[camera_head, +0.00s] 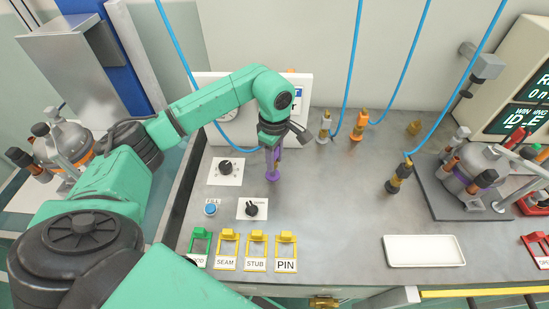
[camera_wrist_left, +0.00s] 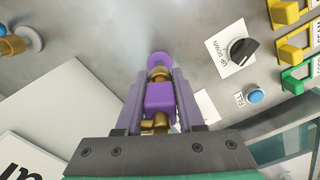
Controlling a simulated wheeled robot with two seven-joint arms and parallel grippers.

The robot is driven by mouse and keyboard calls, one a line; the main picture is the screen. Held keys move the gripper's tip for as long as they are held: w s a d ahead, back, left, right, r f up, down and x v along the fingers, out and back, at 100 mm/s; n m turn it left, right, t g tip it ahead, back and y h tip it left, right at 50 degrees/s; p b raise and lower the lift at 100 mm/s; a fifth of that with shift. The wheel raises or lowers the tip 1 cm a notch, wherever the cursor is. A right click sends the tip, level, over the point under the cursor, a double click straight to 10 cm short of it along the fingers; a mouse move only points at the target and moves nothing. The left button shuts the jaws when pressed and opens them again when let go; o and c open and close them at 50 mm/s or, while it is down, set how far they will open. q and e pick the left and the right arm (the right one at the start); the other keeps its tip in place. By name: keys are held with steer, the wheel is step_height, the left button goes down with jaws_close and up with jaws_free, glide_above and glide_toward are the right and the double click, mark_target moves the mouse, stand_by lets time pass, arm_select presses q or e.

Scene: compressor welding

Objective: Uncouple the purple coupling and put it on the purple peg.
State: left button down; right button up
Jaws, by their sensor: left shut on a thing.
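My left gripper (camera_head: 272,150) points down over the middle-left of the bench, in front of the white panel. It is shut on the purple coupling (camera_wrist_left: 158,97), a purple block with brass parts above and below it in the left wrist view. A purple disc (camera_wrist_left: 160,58), which looks like the purple peg's base, lies just past the coupling; in the head view it shows on the bench under the fingers (camera_head: 272,176). I cannot tell whether the coupling touches the peg. My right gripper is not in view.
Other brass couplings (camera_head: 325,126) on blue hoses stand to the right. Dial plates (camera_head: 224,171), a blue button (camera_head: 211,209) and labelled switches (camera_head: 255,250) lie in front. A compressor (camera_head: 470,170) on a dark plate and a white tray (camera_head: 424,252) are right. The bench middle is clear.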

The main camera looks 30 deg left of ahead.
arm_select(q)
steer(key=shift+f, duration=0.1)
steer(key=shift+f+b, duration=1.1)
steer(key=shift+f, duration=0.05)
steer(key=shift+c, duration=2.2)
jaws_free()
step_height(320, 180, up, 10)
steer(key=shift+b, duration=0.85)
step_height(320, 180, up, 5)
steer(key=shift+f+p, duration=0.1)
steer(key=shift+p, duration=0.45)
steer(key=shift+f, duration=0.15)
